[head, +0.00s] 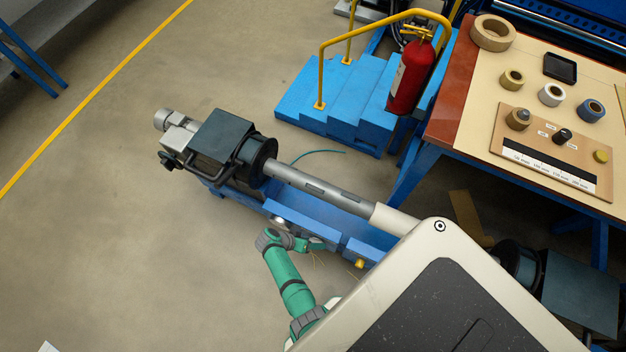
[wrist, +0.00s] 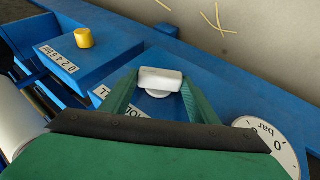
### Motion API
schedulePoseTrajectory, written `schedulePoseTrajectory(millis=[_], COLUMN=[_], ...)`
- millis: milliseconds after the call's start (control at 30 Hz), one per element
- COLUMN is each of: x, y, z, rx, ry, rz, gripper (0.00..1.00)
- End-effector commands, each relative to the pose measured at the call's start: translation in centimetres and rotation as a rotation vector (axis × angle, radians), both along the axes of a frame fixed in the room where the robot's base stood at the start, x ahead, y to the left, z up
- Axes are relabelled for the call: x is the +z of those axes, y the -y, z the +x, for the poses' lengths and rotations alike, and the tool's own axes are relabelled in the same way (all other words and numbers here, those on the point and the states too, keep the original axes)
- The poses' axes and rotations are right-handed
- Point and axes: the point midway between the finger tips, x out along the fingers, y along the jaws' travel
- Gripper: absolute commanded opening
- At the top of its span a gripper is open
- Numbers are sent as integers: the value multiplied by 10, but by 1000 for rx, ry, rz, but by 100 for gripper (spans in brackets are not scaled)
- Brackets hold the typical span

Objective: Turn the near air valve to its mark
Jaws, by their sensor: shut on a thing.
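A white valve handle (wrist: 161,79) stands on the blue machine frame in the wrist view. My green gripper (wrist: 160,85) has one finger on each side of it and is shut on it. The handle lies crosswise between the fingertips; its mark cannot be made out. A printed label on the blue face is partly hidden behind my left finger. In the head view my gripper (head: 318,244) is at the front of the blue base (head: 305,221), and the handle is too small to tell there.
A round white bar gauge (wrist: 272,146) sits close to the right finger. A yellow knob (wrist: 84,38) stands on a blue block with a number strip (wrist: 58,59). Behind the base lies a long grey shaft (head: 320,188). A worktable (head: 470,110) stands at the right; floor is open at left.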

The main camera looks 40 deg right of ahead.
Motion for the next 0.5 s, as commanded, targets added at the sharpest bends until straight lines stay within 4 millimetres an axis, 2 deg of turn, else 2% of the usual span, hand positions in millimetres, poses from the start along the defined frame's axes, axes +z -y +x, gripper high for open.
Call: schedulePoseTrajectory(millis=[500], x=[-2], y=[-2], z=[5], rx=[2], ry=[-171], rz=[-70], gripper=[32])
